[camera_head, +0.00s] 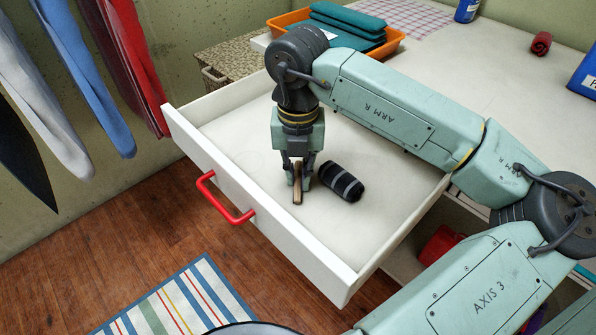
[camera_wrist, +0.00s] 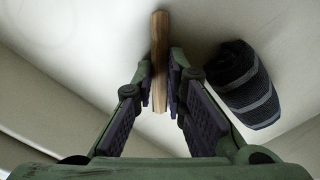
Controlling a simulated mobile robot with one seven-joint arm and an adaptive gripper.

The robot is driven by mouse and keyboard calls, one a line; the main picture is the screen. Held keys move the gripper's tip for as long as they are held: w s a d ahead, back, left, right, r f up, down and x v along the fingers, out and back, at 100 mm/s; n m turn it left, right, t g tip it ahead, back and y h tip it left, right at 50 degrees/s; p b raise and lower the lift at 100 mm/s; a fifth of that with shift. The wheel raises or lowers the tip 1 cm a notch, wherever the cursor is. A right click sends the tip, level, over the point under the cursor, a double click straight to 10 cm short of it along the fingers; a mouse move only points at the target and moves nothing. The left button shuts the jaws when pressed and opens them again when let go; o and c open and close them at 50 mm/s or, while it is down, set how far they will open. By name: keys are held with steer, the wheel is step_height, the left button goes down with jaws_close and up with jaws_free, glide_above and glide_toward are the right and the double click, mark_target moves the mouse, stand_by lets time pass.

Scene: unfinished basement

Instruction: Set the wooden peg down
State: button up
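The wooden peg (camera_head: 297,189) is a slim light-brown stick, held inside the open white drawer (camera_head: 240,118). My gripper (camera_head: 298,178) points down into the drawer, with a finger on each side of the peg. In the wrist view the peg (camera_wrist: 160,40) lies between the two fingertips (camera_wrist: 160,78), which look shut on it. Its far end sticks out beyond them. I cannot tell whether the peg touches the drawer floor.
A rolled black sock-like bundle with grey stripes (camera_head: 341,181) lies just right of my gripper in the drawer. The drawer's front wall has a red handle (camera_head: 223,200). An orange tray (camera_head: 398,40) sits behind.

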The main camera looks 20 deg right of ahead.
mark_target(298, 179)
steer(key=o, duration=0.4)
steer(key=shift+r, duration=0.1)
steer(key=shift+r+p, duration=0.2)
steer(key=shift+p, duration=0.2)
step_height(298, 179, up, 12)
steer(key=shift+f, duration=0.1)
